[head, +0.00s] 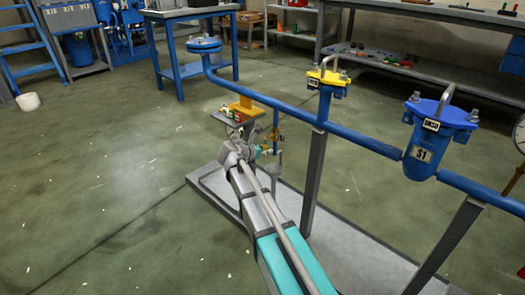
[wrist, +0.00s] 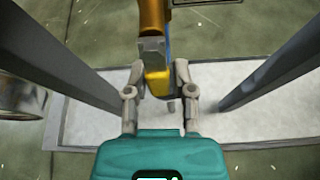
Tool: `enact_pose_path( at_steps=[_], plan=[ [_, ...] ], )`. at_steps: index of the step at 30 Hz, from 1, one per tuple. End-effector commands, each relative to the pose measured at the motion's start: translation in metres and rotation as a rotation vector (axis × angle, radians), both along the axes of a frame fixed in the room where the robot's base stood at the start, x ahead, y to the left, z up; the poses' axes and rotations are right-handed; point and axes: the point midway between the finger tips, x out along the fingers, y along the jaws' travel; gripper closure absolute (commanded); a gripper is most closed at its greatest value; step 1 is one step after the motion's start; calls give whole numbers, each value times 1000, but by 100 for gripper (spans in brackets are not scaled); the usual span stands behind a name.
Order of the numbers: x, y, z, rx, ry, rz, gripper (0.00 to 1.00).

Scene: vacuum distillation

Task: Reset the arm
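My arm reaches from the bottom of the head view toward the middle, over the grey base plate. My gripper (wrist: 159,75) shows in the wrist view with its two grey fingers apart, one on each side of a yellow-orange piece (wrist: 153,18) with a grey block on it. I see no clear contact between the fingers and this piece. The gripper's fingers are too small there to make out.
A blue pipe (head: 278,103) runs across on grey posts (head: 314,180), carrying a yellow-capped fitting (head: 328,78) and a blue vessel marked S1 (head: 425,150). The posts stand on the pale base plate (head: 345,255). A blue table (head: 195,70) stands behind.

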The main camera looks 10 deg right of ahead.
Motion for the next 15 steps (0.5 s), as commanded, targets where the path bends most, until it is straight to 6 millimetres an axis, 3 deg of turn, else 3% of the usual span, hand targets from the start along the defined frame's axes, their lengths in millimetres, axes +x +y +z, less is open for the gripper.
enact_pose_path(
  at_steps=[1, 3, 15],
  plan=[
    [0, 1, 0, 0, 0, 1, 50],
    [0, 1, 0, 0, 0, 2, 40],
    [1, 2, 2, 0, -1, 4, 40]
  ],
)
